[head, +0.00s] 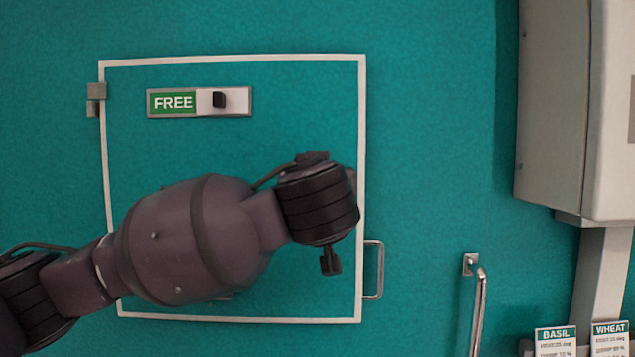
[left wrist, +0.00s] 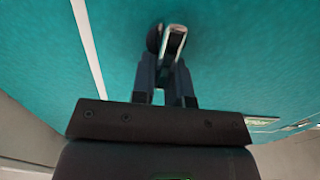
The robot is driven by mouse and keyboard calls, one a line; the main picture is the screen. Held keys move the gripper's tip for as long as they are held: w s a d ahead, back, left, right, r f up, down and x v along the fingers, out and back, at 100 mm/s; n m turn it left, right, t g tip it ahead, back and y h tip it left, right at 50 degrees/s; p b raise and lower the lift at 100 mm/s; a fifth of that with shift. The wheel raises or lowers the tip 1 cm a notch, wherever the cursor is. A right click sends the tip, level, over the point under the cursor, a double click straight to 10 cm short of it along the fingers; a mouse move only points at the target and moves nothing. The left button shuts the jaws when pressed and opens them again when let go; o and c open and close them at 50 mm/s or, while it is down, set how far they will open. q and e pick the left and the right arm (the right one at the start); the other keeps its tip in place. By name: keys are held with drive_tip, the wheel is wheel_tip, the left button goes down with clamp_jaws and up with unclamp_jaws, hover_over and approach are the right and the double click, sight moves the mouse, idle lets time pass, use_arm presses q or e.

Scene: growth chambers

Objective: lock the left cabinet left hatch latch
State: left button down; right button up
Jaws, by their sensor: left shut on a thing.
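The hatch (head: 260,145) is a teal panel with a white outline, closed flush with the teal cabinet front in the head view. My left arm crosses its lower half, and the wrist hides part of its right edge. In the left wrist view my left gripper (left wrist: 168,66) is shut on a small silver lever (left wrist: 175,40). A dark round piece (left wrist: 154,37) sits beside the lever. I take the lever as the latch; the head view does not show it. My right gripper is not in view.
A slider plate reading FREE (head: 173,102), with a black knob (head: 219,100), is on the upper hatch. A metal handle (head: 379,270) is at its right edge. A bent rail (head: 478,310) and a grey box (head: 555,110) are farther right. BASIL and WHEAT cards stand below.

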use_arm(q)
drive_tip(key=shift+d+r+m+p, duration=0.1)
drive_tip(key=shift+m+p, duration=0.2)
drive_tip(key=shift+p, duration=0.1)
drive_tip(key=f+m+p, duration=0.1)
drive_tip(key=m+p, duration=0.2)
drive_tip(key=m, duration=0.2)
drive_tip(key=d+m+p, duration=0.1)
drive_tip(key=m+p, duration=0.2)
drive_tip(key=m, duration=0.3)
drive_tip(key=d+f+m+p, duration=0.1)
drive_tip(key=m+p, duration=0.2)
drive_tip(key=m, duration=0.3)
drive_tip(key=shift+d+f+p, duration=0.2)
drive_tip(key=shift+f+p, duration=0.1)
drive_tip(key=shift+f, duration=0.05)
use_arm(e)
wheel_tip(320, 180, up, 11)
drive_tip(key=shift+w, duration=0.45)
use_arm(q)
drive_tip(key=shift+f+m, duration=0.1)
drive_tip(key=shift+m, duration=0.2)
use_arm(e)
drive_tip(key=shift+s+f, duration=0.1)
use_arm(q)
drive_tip(key=c, duration=1.1)
unclamp_jaws()
